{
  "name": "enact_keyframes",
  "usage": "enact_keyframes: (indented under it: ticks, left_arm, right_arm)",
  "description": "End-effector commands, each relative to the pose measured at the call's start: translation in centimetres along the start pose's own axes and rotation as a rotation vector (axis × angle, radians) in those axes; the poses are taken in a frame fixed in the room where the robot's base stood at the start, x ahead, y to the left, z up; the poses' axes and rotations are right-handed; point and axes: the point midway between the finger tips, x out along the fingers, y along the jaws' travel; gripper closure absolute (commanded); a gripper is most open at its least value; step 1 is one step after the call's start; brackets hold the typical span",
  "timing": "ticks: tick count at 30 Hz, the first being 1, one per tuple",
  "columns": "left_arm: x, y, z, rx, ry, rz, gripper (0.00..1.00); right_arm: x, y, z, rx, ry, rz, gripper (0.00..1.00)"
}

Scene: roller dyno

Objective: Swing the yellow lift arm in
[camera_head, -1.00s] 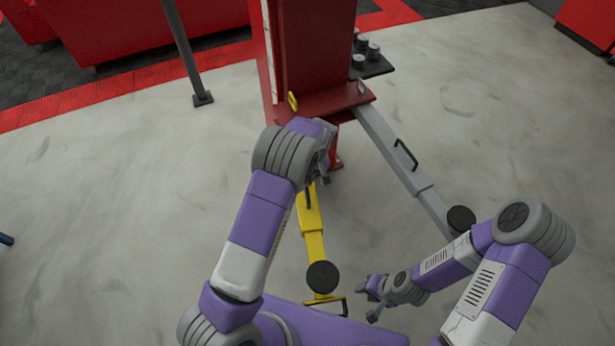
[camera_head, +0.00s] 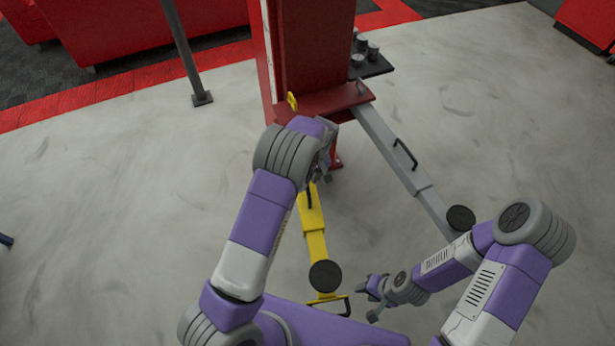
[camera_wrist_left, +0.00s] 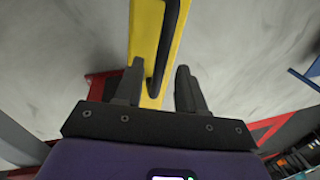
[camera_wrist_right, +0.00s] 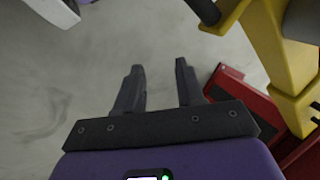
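The yellow lift arm (camera_head: 314,240) runs from the red post down to a round black pad (camera_head: 326,276), with a yellow end piece and dark handle (camera_head: 346,304) past it. Its upper part is hidden behind my left arm. My left gripper (camera_wrist_left: 160,67) is open over the yellow arm (camera_wrist_left: 148,20). The black bar handle (camera_wrist_left: 167,45) lies between its fingers, which stand apart with gaps showing. My right gripper (camera_head: 366,301) is open and empty, just right of the arm's pad end. Its spread fingers also show in the right wrist view (camera_wrist_right: 157,78).
The red post (camera_head: 310,50) stands at the back with its red bracket. A grey lift arm (camera_head: 388,145) with a black pad (camera_head: 461,218) reaches right, beyond my right arm. A thin grey post (camera_head: 185,50) stands at left.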

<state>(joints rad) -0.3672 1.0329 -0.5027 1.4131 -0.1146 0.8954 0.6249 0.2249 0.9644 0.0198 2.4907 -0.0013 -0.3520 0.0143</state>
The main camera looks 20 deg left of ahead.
Motion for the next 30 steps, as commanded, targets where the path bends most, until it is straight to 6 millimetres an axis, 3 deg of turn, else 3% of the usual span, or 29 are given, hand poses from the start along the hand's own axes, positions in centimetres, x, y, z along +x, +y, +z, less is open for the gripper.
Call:
enact_keyframes:
  ticks: [12,23,26,30]
  left_arm:
    - [-6.5,0.0,0.0,-0.001,0.003,0.002,0.60]
    - [-7.2,0.0,0.0,0.000,0.001,0.001,0.60]
    - [-6.9,-0.3,0.1,-0.015,-0.010,0.002,0.74]
    - [-4.2,-3.1,1.0,-0.189,-0.137,0.028,0.96]
  right_arm:
    - [-1.4,-0.5,0.1,0.000,0.000,0.000,0.62]
    - [-1.4,-0.5,0.1,0.000,0.000,0.000,0.62]
    - [-1.5,-0.6,0.1,0.000,0.000,0.000,0.62]
    - [-1.7,-0.7,0.1,0.000,0.000,0.000,0.62]
